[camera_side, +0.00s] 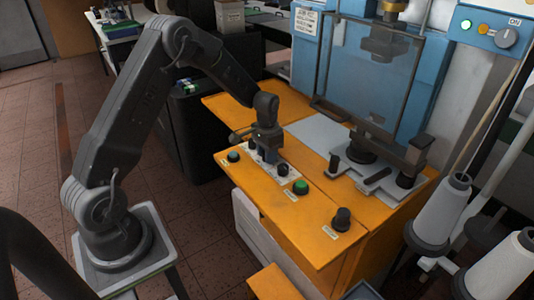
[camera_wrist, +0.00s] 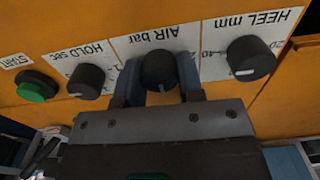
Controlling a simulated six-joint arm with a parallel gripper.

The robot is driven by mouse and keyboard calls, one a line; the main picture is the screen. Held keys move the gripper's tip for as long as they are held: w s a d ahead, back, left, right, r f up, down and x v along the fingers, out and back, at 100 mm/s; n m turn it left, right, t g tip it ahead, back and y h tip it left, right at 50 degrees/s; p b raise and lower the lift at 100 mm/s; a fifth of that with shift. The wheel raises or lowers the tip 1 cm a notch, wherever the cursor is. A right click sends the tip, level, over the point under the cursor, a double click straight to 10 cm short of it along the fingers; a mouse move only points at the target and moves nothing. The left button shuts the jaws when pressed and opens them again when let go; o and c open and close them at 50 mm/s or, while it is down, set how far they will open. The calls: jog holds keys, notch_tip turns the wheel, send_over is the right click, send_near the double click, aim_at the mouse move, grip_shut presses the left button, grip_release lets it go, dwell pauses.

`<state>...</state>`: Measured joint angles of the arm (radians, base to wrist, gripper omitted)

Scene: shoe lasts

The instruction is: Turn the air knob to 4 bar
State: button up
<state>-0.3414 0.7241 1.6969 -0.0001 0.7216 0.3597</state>
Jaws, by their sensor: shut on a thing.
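The air knob (camera_wrist: 160,70) is a black round knob below the upside-down label "AIR bar" in the wrist view. My gripper (camera_wrist: 160,88) has one finger on each side of it and is shut on it. A pale pointer mark shows at the knob's lower edge, toward my gripper body. The air scale numbers are hidden by my fingers and gripper body, so the setting cannot be read. In the side view my gripper (camera_side: 267,156) is down on the white label strip (camera_side: 267,171) of the orange panel and covers the air knob.
The heel knob (camera_wrist: 250,58) and hold knob (camera_wrist: 87,80) flank the air knob closely. A green start button (camera_wrist: 37,86) lies beyond the hold knob. Another black knob (camera_side: 341,218) sits near the panel's right end. A press with a clear guard (camera_side: 370,70) stands behind.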

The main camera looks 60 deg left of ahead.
dwell(0.5)
jog(key=o, duration=0.9)
notch_tip(320, 180, up, 14)
jog(key=shift+f, duration=0.1)
